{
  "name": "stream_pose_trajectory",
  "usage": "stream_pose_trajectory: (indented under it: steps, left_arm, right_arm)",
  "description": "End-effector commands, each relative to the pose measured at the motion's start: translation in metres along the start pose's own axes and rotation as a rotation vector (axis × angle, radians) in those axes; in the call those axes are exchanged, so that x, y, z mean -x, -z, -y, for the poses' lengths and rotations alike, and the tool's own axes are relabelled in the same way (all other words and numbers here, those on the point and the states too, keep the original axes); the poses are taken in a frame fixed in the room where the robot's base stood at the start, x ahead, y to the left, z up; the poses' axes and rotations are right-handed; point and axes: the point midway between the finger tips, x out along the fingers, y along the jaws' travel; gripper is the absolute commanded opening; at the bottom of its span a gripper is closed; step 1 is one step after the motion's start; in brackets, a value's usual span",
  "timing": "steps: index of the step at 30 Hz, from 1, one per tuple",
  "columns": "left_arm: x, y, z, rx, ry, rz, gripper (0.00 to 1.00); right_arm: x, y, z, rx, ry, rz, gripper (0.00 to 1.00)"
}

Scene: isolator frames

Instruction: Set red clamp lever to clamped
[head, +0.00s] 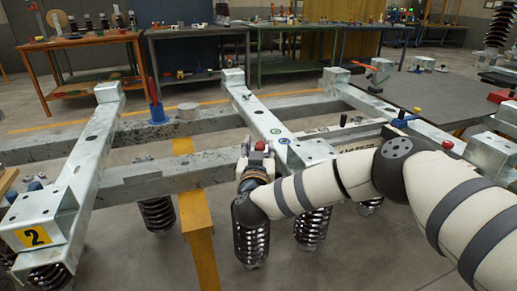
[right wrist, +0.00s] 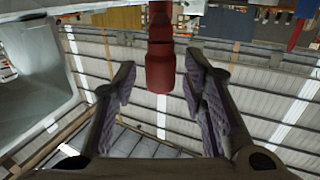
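A red lever grip (right wrist: 160,65) shows in the right wrist view, between the two fingers of my right gripper (right wrist: 160,95). The fingers are spread, with a visible gap on both sides of the grip. In the head view my right gripper (head: 257,152) is at the middle crossbeam of the steel frame, with a small red part (head: 260,146) at its tip. The lever's base and its exact angle are hidden there by my gripper and arm. Another red lever (head: 153,90) stands nearly upright on a blue base (head: 157,114) further left. My left gripper is not in view.
The grey steel frame (head: 150,178) has raised beams and end blocks around my right arm. Dark coil springs (head: 251,243) stand below it. An orange-red handle (head: 362,66) and a red knob (head: 447,144) are to the right. Workbenches (head: 85,42) stand behind, across open floor.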

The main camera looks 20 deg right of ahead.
Motion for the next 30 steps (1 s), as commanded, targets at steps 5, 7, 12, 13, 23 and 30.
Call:
stream_pose_trajectory:
  steps: [5,7,12,13,23,30]
  left_arm:
    - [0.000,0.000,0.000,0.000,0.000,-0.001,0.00]
    - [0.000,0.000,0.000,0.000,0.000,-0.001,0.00]
    - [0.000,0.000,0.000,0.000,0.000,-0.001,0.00]
    - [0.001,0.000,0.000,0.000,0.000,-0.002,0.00]
    - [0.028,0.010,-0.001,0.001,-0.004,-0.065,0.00]
    - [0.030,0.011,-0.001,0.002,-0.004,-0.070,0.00]
  right_arm:
    - [0.000,0.001,0.000,0.000,0.000,-0.001,0.16]
    - [0.001,0.000,0.000,0.000,0.000,0.000,0.00]
    - [0.001,0.000,0.000,0.000,0.001,0.000,0.00]
    - [0.001,0.001,0.000,0.000,0.004,-0.001,0.00]
    - [-0.004,0.003,-0.027,0.002,0.140,-0.003,0.00]
    - [-0.008,0.001,-0.038,0.002,0.134,-0.002,0.00]
